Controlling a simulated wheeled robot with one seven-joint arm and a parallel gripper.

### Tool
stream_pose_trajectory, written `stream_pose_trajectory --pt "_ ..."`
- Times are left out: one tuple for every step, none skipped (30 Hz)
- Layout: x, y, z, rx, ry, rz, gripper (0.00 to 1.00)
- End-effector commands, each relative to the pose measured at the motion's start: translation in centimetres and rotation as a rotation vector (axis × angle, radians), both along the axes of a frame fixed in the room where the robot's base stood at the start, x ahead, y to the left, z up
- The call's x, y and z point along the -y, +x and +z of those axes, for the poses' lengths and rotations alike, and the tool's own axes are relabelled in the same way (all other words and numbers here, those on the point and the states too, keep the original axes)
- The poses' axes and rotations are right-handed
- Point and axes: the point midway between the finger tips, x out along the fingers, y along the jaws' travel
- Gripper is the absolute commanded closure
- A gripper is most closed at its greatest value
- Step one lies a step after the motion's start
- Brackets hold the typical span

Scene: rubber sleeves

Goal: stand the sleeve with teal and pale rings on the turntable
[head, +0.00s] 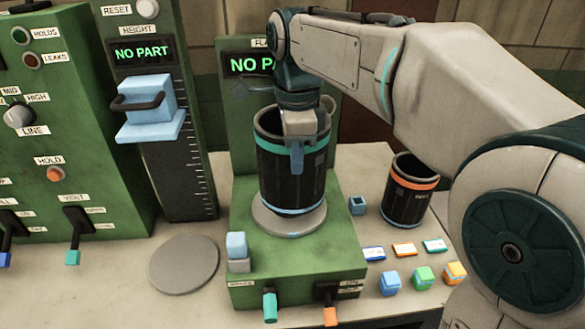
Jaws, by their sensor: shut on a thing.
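The black sleeve (272,185) has a teal ring near its top and a pale blue ring near its bottom. It is upright over the grey turntable (262,224) on the green machine, roughly centred on the disc. Its base looks to be at the disc, but I cannot tell whether it touches or hangs just above. My gripper (298,152) comes down from above and is shut on the sleeve's near upper wall, with one finger outside. The other finger is hidden.
A second black sleeve with an orange ring (407,200) stands to the right. A loose grey disc (184,264) lies at left front. A height gauge (160,110) stands at left. Coloured blocks (424,278) and labels lie at right front. Levers (270,305) stick out in front.

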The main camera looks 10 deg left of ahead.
Motion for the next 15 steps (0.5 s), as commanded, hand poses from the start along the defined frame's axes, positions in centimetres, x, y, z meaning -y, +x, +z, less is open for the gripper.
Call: stream_pose_trajectory --pt "-0.4 0.7 -0.2 0.001 0.000 0.000 1.00" --pt "-0.5 1.0 -0.4 0.002 0.001 0.001 1.00" --pt "-0.7 1.3 -0.6 0.002 0.001 0.001 1.00" --pt "-0.8 1.5 -0.8 0.001 0.001 0.001 1.00" --pt "-0.9 1.7 -1.0 0.001 0.001 0.001 1.00" --pt "-1.0 1.9 -1.1 0.002 0.001 0.001 1.00" --pt "-1.0 2.0 -1.1 0.003 0.002 0.001 1.00" --pt "-1.0 2.0 -1.3 0.003 0.002 0.001 1.00" --pt "-1.1 2.1 -1.5 0.003 0.002 0.001 1.00" --pt "-1.0 2.1 -1.8 0.002 0.001 0.001 1.00" --pt "-1.0 2.0 -2.2 0.002 0.001 0.000 1.00" --pt "-1.0 2.0 -2.8 0.001 0.001 0.000 1.00" --pt "-1.0 2.0 -3.2 0.001 0.000 0.000 1.00" --pt "-1.0 2.0 -3.6 0.001 0.000 0.000 1.00" --pt "-1.0 2.0 -4.1 0.001 0.001 0.000 1.00"
